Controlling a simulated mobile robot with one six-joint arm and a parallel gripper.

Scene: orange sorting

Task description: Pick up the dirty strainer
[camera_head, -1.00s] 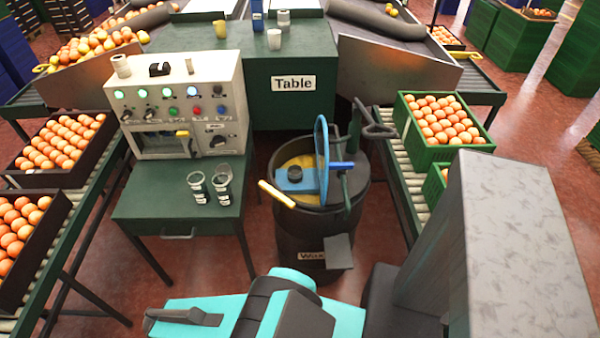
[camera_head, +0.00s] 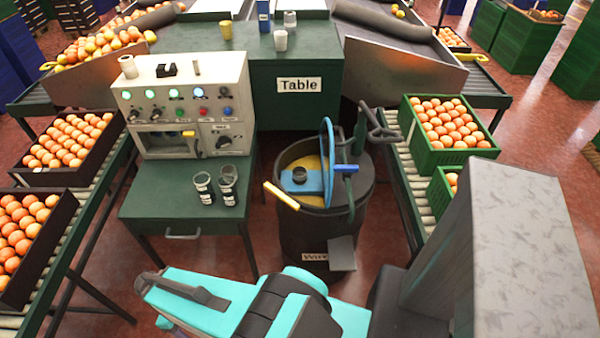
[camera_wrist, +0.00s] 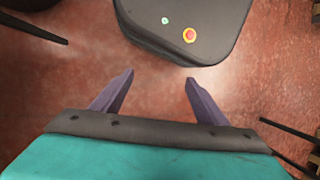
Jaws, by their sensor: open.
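No strainer can be named for certain as the dirty one. Two small dark-rimmed, clear cup-like vessels with labels too small to read, a left one (camera_head: 203,188) and a right one (camera_head: 228,186), stand side by side on the small green table. A dark round cup (camera_head: 299,175) sits in a blue holder (camera_head: 315,184) over the black drum. In the wrist view my gripper (camera_wrist: 160,77) has its two purple fingers spread, with only red floor between them. It is empty and apart from all these. My turquoise arm crosses the bottom of the head view.
The small green table (camera_head: 150,205) carries a control box (camera_head: 185,103) with lit buttons. The black drum (camera_head: 312,232), with a yellow handle (camera_head: 281,195), stands to its right. Roller conveyors with orange crates flank both sides. A dark rounded body with a red button (camera_wrist: 189,35) lies ahead of my fingers.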

